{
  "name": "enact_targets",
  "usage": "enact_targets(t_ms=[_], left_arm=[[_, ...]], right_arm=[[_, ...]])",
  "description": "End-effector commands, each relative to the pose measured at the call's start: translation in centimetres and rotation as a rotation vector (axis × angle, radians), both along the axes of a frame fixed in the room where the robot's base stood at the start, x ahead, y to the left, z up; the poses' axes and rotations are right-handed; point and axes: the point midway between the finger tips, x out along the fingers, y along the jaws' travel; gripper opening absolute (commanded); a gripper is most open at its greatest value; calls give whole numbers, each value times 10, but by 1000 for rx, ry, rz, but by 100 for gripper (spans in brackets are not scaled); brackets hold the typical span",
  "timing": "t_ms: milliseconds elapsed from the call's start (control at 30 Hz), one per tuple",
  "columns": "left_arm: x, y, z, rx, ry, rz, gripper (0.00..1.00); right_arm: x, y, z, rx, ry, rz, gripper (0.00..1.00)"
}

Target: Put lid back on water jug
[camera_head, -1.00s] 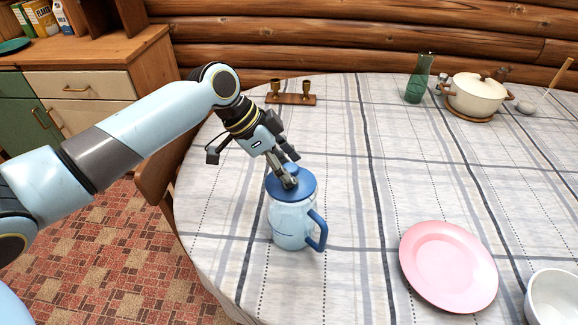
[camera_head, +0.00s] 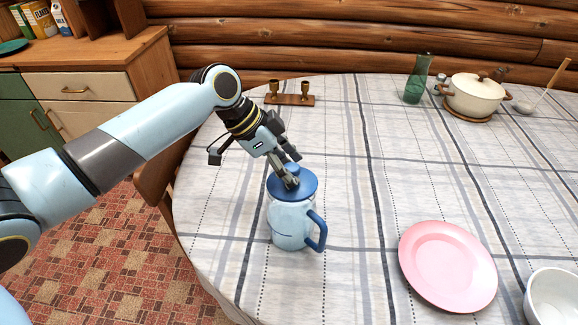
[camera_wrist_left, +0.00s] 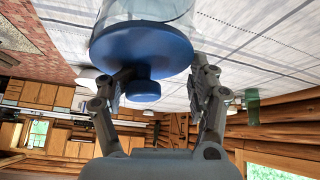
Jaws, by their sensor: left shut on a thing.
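The water jug (camera_head: 290,225) is pale blue and translucent with a darker blue handle. It stands upright on the table near its left side. The round blue lid (camera_head: 303,190) is level over the jug's mouth. I cannot tell whether it is fully seated. My left gripper (camera_head: 290,180) comes down from the upper left, with its fingers at the lid's top, shut on the lid. In the left wrist view, the lid (camera_wrist_left: 142,50) and its knob show between the fingers of the left gripper (camera_wrist_left: 160,85). My right gripper is not in view.
A pink plate (camera_head: 447,265) and a white bowl (camera_head: 556,298) are to the right of the jug. A candle holder (camera_head: 290,98), a green glass vase (camera_head: 418,80) and a lidded pot (camera_head: 474,95) stand at the back. The tablecloth (camera_head: 350,150) is clear around the jug.

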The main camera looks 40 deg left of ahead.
Motion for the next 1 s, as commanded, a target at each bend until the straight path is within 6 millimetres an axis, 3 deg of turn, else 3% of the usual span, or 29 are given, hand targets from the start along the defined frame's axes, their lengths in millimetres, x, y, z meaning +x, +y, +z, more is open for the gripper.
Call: enact_targets(t_ms=[933,967,1000], left_arm=[[-7,0,-11,-1,20,1,17],[-7,0,-11,-2,21,1,62],[-7,0,-11,-2,21,1,67]], right_arm=[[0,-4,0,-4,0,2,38],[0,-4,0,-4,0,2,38],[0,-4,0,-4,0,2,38]])
